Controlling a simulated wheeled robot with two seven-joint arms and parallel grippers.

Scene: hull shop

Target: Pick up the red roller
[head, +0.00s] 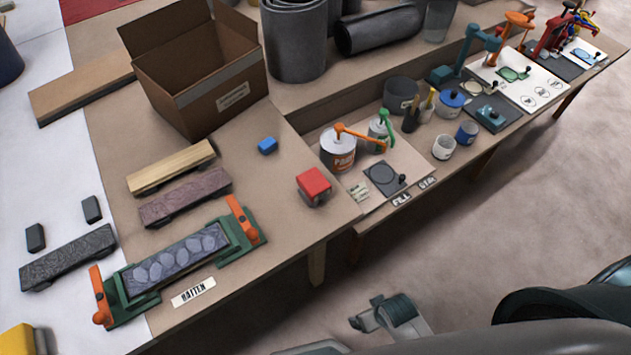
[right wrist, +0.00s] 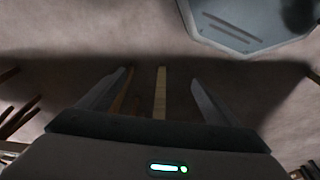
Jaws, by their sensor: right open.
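A red block-like piece (head: 314,183) with a darker rounded part under it sits on the brown bench top near its front edge; I take it for the red roller. What its underside looks like is hard to tell. My right gripper (head: 365,311) is low in the head view, beyond the bench's front edge, over the floor and apart from the red piece. In the right wrist view its fingers (right wrist: 160,88) are spread with nothing between them. My left gripper is not in view.
An open cardboard box (head: 205,80) stands behind. A green clamp fixture (head: 250,228) is to the left. Bare bench surrounds the red piece.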

